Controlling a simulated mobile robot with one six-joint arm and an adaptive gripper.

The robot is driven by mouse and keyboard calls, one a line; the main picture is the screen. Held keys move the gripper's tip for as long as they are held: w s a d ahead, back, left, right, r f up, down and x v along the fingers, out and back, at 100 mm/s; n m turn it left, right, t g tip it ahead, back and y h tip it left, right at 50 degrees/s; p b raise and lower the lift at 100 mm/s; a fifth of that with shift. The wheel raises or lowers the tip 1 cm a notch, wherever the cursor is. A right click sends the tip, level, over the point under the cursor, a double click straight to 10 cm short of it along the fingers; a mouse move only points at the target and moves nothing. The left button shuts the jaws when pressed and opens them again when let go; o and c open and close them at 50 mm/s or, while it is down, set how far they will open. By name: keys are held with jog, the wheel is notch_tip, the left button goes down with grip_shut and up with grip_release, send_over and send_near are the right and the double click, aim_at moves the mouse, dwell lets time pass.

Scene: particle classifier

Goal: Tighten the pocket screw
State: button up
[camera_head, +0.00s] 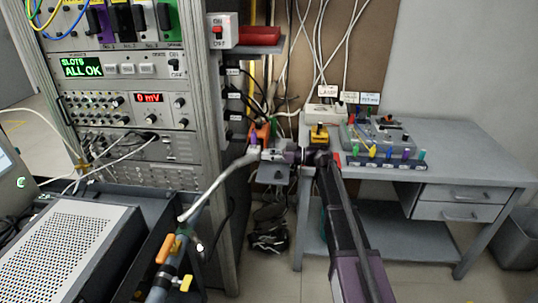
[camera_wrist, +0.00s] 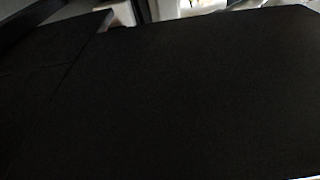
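My arm reaches from the lower right to the middle of the head view, and its wrist bends left there. My gripper (camera_head: 268,155) is small at its end, close to the far end of a bent grey tube (camera_head: 222,182) and a small orange part (camera_head: 262,131). I cannot tell whether it touches either, or whether its fingers are open. I cannot make out the pocket screw in either view. A dark, near-black surface (camera_wrist: 170,100) fills most of the wrist view, with pale blurred shapes along the top edge.
An instrument rack (camera_head: 205,150) stands on the left, beside a perforated grey box (camera_head: 70,255). A grey desk (camera_head: 450,165) on the right carries a tray of coloured tools (camera_head: 385,160) and a yellow-and-black item (camera_head: 319,134). Loose cables (camera_head: 268,238) lie on the floor between rack and desk.

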jog(key=shift+o, duration=0.5)
jog(key=shift+d, duration=0.1)
jog(key=d, duration=1.1)
jog(key=shift+d, duration=0.4)
jog(key=shift+s, duration=0.1)
